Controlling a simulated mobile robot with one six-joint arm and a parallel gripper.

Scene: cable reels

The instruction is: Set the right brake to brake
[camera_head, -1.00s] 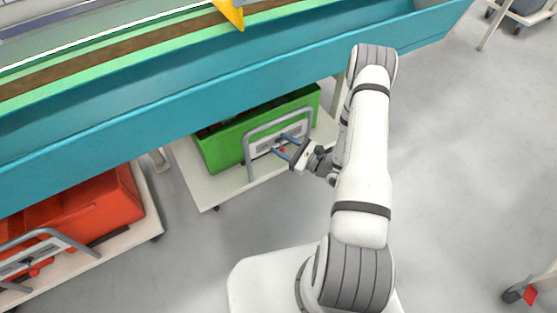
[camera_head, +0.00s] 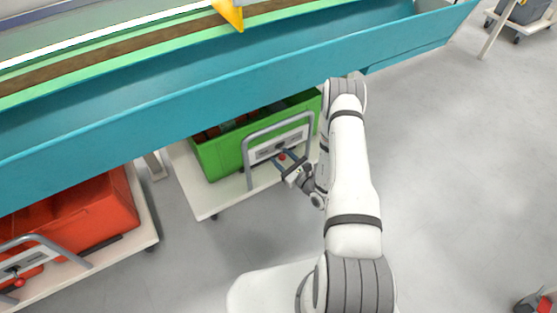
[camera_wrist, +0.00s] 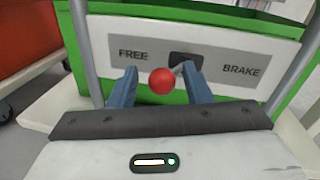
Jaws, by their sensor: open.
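The right brake is a lever with a red knob (camera_wrist: 162,81) on a grey panel (camera_wrist: 110,35) marked FREE at left and BRAKE at right. Its short rod comes out of a dark slot and leans left, towards the FREE side. In the head view the knob (camera_head: 282,156) shows in front of the green crate (camera_head: 212,158). My gripper (camera_wrist: 159,86) is open, with its two blue fingers on either side of the knob. The right finger is close to the rod; I cannot tell whether it touches. My gripper also shows in the head view (camera_head: 284,161).
A grey tube handle (camera_head: 247,165) frames the panel on the pale cart (camera_head: 205,195). A teal conveyor side (camera_head: 150,110) overhangs the crate. At left, a red crate (camera_head: 110,205) sits on another cart with its own lever (camera_head: 19,282).

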